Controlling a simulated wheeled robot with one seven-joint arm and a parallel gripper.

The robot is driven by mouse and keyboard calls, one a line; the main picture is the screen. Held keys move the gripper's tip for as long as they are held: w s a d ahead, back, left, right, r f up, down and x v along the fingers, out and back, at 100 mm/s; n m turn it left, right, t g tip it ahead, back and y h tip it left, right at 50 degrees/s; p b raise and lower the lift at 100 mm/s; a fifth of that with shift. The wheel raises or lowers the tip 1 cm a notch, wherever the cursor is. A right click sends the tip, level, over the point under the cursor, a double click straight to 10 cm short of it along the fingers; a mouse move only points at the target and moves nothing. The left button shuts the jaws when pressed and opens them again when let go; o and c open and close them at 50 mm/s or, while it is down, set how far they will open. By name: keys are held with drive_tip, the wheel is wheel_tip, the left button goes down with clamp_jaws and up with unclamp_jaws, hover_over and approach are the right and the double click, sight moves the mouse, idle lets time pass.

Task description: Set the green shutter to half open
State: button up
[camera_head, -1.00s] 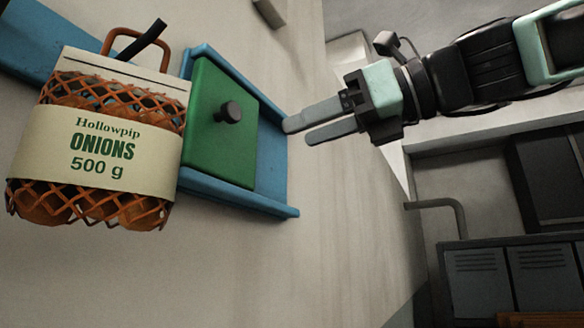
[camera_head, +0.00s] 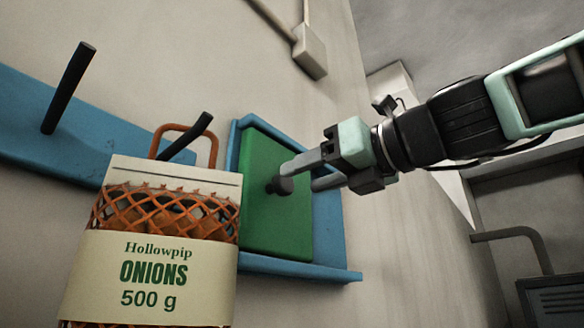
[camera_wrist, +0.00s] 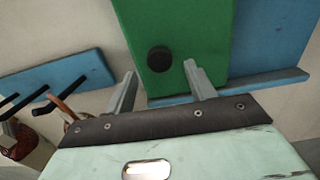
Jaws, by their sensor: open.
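The green shutter (camera_head: 262,222) is a flat panel in a blue frame (camera_head: 329,236) on the wall. A dark round knob (camera_head: 279,186) sticks out of it. In the head view the shutter covers the frame's left and middle, and bare blue shows at the right. My gripper (camera_head: 304,182) is open at the knob, one fingertip overlapping it in the picture. In the wrist view the shutter (camera_wrist: 180,25) and knob (camera_wrist: 159,60) show beyond my open fingers (camera_wrist: 160,82). The knob lies between the fingers in that picture; I cannot tell whether they touch it.
A net sack of onions (camera_head: 150,250) hangs from a peg at the left, in front of the shutter's left side in the head view. A blue peg rail (camera_head: 80,135) with dark pegs runs left. A grey box (camera_head: 309,52) is on the wall above.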

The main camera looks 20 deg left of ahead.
sight(288, 184)
drive_tip(key=shift+p+x, duration=0.65)
drive_tip(key=shift+x, duration=1.45)
clamp_jaws()
drive_tip(key=w+d, duration=0.1)
drive_tip(key=w, duration=0.1)
drive_tip(key=w+d, duration=0.1)
drive_tip(key=w, duration=0.2)
drive_tip(key=w+d, duration=0.1)
drive_tip(key=w, duration=0.1)
drive_tip(key=shift+w, duration=0.2)
unclamp_jaws()
drive_tip(key=shift+d, duration=0.1)
